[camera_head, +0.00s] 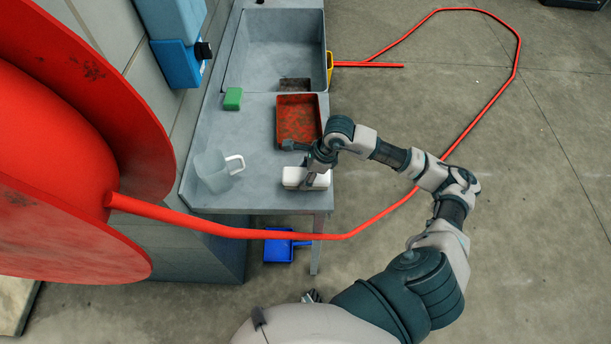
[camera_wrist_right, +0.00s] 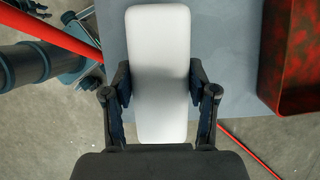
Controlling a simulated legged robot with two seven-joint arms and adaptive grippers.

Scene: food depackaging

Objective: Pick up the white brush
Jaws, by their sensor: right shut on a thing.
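The white brush (camera_head: 293,177) is at the front right of the grey table, under my right gripper (camera_head: 307,180). In the right wrist view the white brush (camera_wrist_right: 159,65) shows as a long, smooth white block with rounded corners. My right gripper (camera_wrist_right: 160,88) is shut on it, one finger against each long side. The underside of the brush is hidden, and I cannot tell whether it touches the table. A small dark part of mine, possibly the left gripper (camera_head: 312,296), shows at the bottom of the head view; its jaws are too small to read.
A red tray (camera_head: 298,97) lies behind the brush. A clear jug (camera_head: 213,172) stands left, a green sponge (camera_head: 232,98) farther back, and a sink (camera_head: 282,45) beyond. A red hose (camera_head: 270,233) crosses before the table. A blue dustpan (camera_head: 278,248) is on the floor.

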